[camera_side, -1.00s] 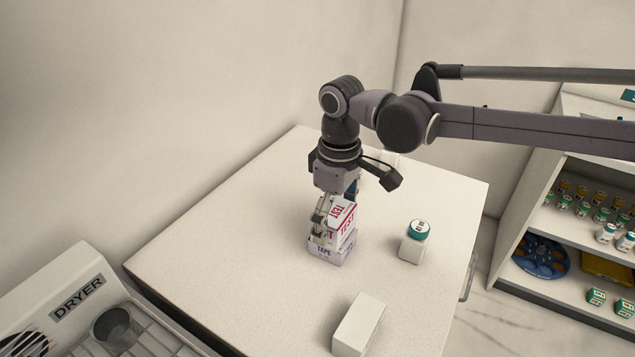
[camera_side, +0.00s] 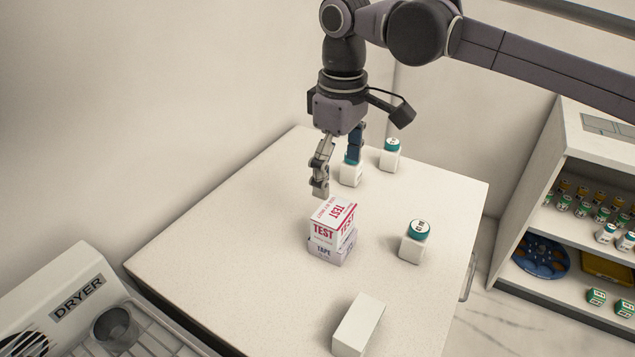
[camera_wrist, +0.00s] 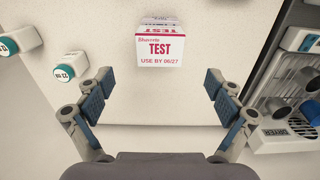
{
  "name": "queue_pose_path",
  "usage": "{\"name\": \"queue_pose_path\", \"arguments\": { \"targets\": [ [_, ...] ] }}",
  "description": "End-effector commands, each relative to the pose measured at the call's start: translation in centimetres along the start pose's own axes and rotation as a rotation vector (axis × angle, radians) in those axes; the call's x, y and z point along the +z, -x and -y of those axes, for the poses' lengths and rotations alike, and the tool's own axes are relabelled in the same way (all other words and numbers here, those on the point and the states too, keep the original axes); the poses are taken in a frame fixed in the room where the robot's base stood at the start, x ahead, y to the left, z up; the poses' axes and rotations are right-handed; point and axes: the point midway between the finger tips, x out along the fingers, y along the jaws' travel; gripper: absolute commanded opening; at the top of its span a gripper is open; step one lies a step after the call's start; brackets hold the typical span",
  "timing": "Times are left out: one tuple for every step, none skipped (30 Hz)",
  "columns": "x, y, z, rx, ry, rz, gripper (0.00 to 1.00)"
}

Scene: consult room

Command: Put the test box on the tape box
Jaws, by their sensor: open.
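The test box (camera_side: 333,217), white with red print, rests on top of the tape box (camera_side: 328,254), a pale box with dark print, on the counter. The test box sits slightly turned relative to the tape box. My gripper (camera_side: 338,180) is open and empty above the boxes, touching neither. In the wrist view my gripper (camera_wrist: 159,97) has its fingers spread wide with bare counter between them.
A teal-capped bottle (camera_side: 411,248) stands right of the boxes. Two more, one partly behind my finger (camera_side: 349,177) and another (camera_side: 390,154), stand at the back. A blank white box (camera_side: 358,325) lies in front. The dryer (camera_side: 85,300) is at lower left. The counter's left side is clear.

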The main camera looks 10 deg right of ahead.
Motion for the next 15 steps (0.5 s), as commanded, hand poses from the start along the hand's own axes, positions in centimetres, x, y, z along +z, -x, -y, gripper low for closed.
{"name": "queue_pose_path", "arguments": {
  "targets": [
    [0.0,0.5,0.0,0.0,0.0,0.0,0.93],
    [0.0,0.8,0.0,0.0,0.0,0.0,0.93],
    [0.0,1.1,0.0,0.0,0.0,0.0,0.93],
    [0.0,1.3,0.0,0.0,0.0,0.0,0.93],
    [0.0,1.4,0.0,0.0,0.0,0.0,0.93],
    [0.0,1.6,0.0,0.0,0.0,0.0,0.93],
    [0.0,1.8,-0.1,0.0,-0.001,-0.001,0.93],
    [0.1,1.9,-0.1,0.0,-0.003,-0.002,0.93],
    [0.3,2.1,-0.4,0.001,-0.01,-0.006,0.93],
    [0.6,2.2,-0.7,0.002,-0.017,-0.011,0.93],
    [0.9,2.4,-1.1,0.003,-0.026,-0.017,0.93],
    [1.5,2.6,-1.7,0.006,-0.043,-0.029,0.93],
    [2.0,2.8,-2.2,0.008,-0.057,-0.041,0.93],
    [2.7,3.0,-2.9,0.011,-0.075,-0.053,0.93],
    [3.6,3.2,-3.7,0.015,-0.1,-0.073,0.93]
  ]
}}
